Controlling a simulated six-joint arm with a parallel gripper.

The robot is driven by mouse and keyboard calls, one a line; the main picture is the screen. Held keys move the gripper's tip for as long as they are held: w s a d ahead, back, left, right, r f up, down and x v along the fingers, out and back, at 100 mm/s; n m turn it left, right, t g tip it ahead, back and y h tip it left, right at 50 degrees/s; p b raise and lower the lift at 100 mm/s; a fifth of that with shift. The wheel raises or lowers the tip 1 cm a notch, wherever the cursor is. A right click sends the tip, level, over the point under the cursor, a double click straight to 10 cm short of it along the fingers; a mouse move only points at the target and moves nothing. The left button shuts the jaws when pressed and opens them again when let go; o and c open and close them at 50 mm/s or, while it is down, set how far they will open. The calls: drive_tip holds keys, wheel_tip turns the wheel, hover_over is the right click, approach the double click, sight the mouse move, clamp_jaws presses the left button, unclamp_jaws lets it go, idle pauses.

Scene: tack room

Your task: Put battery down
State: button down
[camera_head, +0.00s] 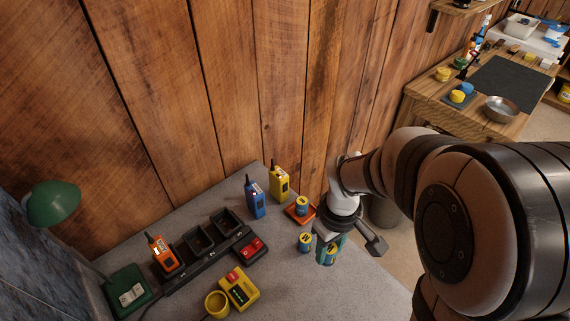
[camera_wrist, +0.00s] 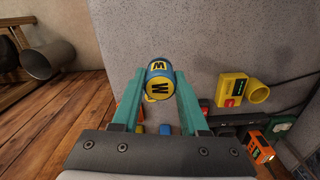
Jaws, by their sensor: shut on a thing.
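My gripper (camera_head: 329,248) is over the right part of the grey table, its teal fingers shut on a blue and yellow battery (camera_head: 331,256). In the wrist view the held battery (camera_wrist: 159,67) sits between the fingertips (camera_wrist: 160,80), with a yellow M-marked face showing. I cannot tell whether it touches the table. A second, similar battery (camera_head: 305,242) stands on the table just left of my gripper. A third battery (camera_head: 302,204) stands on a small orange tray (camera_head: 290,213) behind it.
A blue radio (camera_head: 256,200) and a yellow radio (camera_head: 279,182) stand near the wall. A black charger rack (camera_head: 187,277) holds an orange radio (camera_head: 162,253). A yellow device (camera_head: 239,287) and yellow cup (camera_head: 217,304) are in front. Bare tabletop (camera_head: 350,295) lies at front right.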

drive_tip(key=a+f, duration=0.2)
drive_tip(key=a, duration=0.1)
drive_tip(key=w+a+f, duration=0.1)
drive_tip(key=a, duration=0.2)
drive_tip(key=a+f, duration=0.2)
drive_tip(key=a, duration=0.1)
drive_tip(key=shift+w+a+f, duration=0.15)
drive_tip(key=shift+w+f, duration=0.05)
drive_tip(key=shift+f, duration=0.1)
drive_tip(key=shift+w+a+f, duration=0.1)
drive_tip(key=shift+a+f, duration=0.1)
drive_tip(key=shift+f, duration=0.9)
drive_tip(key=shift+a+f, duration=0.15)
drive_tip(key=shift+f, duration=0.95)
drive_tip(key=shift+c, duration=2.2)
unclamp_jaws()
drive_tip(key=shift+f, duration=0.1)
wheel_tip(320, 180, up, 12)
drive_tip(key=s+d+r+m+y, duration=0.1)
drive_tip(key=s+d+r+m, duration=0.3)
drive_tip(key=s, duration=0.5)
drive_tip(key=s+d+r+m, duration=0.4)
drive_tip(key=s+m, duration=0.4)
drive_tip(key=s, duration=0.2)
drive_tip(key=shift+d+m+y, duration=0.4)
drive_tip(key=shift+d, duration=0.25)
